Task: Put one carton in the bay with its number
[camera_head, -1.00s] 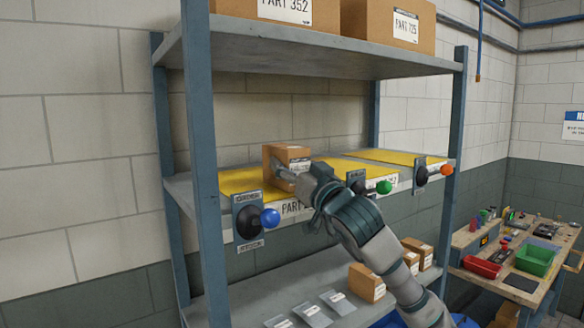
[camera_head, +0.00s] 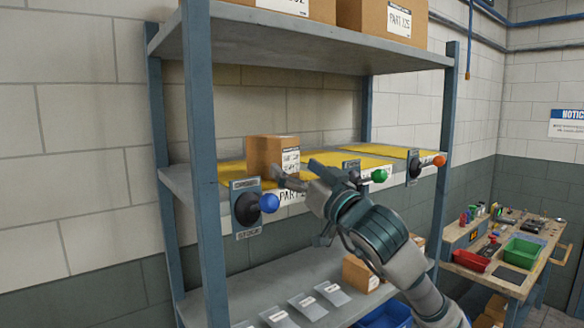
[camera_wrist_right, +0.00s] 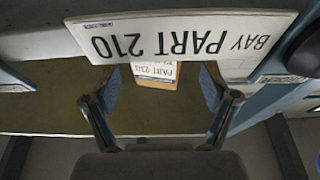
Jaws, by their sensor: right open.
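A brown carton (camera_head: 268,155) with a white label stands upright on the left yellow bay mat (camera_head: 232,172) of the middle shelf. My right gripper (camera_head: 302,174) is open and empty in front of the carton, to its right, apart from it. In the right wrist view the carton (camera_wrist_right: 155,72) shows beyond and between the spread fingers of the gripper (camera_wrist_right: 160,88). Its label text is partly hidden and too small to read surely. The bay's front plate (camera_wrist_right: 185,42) reads "BAY PART 210", upside down in that view. My left gripper is out of view.
Blue (camera_head: 269,203), green (camera_head: 379,175) and orange (camera_head: 440,160) knobs stick out from the shelf front. Two more yellow bays lie to the right, bare where visible. Large cartons (camera_head: 385,18) stand above. A carton (camera_head: 358,272) and several grey packets (camera_head: 306,304) lie below.

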